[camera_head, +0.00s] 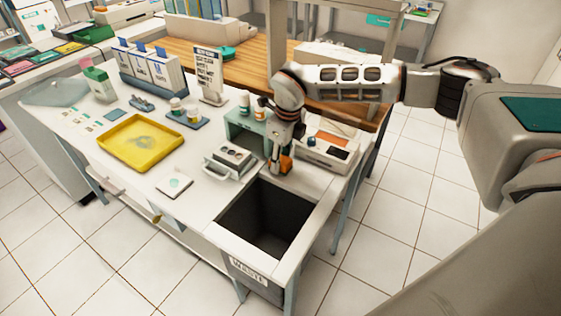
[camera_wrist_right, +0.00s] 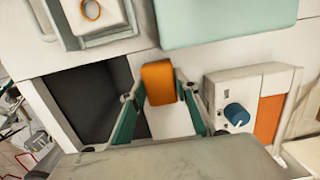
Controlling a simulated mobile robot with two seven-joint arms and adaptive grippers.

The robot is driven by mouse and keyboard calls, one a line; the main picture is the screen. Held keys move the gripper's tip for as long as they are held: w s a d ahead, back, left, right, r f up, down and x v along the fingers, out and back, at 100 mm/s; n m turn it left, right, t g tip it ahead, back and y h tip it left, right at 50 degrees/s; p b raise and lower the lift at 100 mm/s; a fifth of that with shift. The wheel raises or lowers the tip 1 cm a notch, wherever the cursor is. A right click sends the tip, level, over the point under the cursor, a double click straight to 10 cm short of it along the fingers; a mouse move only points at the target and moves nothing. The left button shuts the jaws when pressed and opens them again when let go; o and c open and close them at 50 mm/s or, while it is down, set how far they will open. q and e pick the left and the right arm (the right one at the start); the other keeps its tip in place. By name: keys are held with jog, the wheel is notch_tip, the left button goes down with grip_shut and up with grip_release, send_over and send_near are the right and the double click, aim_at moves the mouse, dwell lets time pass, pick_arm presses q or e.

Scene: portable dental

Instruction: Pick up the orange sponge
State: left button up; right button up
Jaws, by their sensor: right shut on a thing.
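The orange sponge (camera_head: 286,164) is at the right end of the white table, just behind the waste opening. My right gripper (camera_head: 279,161) reaches down to it from above and is shut on it. In the right wrist view the sponge (camera_wrist_right: 158,80) sits between the two green-padded fingertips (camera_wrist_right: 160,92). Its underside is hidden, so I cannot tell whether it touches the table. My left gripper is not in view.
The dark waste bin (camera_head: 268,217) opens in front of the sponge. A white device (camera_head: 318,158) with a blue knob (camera_wrist_right: 236,114) stands to the right. A metal tray (camera_head: 222,171) and a green stand (camera_head: 240,126) are left. A yellow tray (camera_head: 113,149) lies farther left.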

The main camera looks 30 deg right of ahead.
aim_at(281, 159)
notch_tip(281, 159, up, 20)
jog(key=p, duration=0.1)
dwell(0.4)
jog(key=shift+o, duration=0.6)
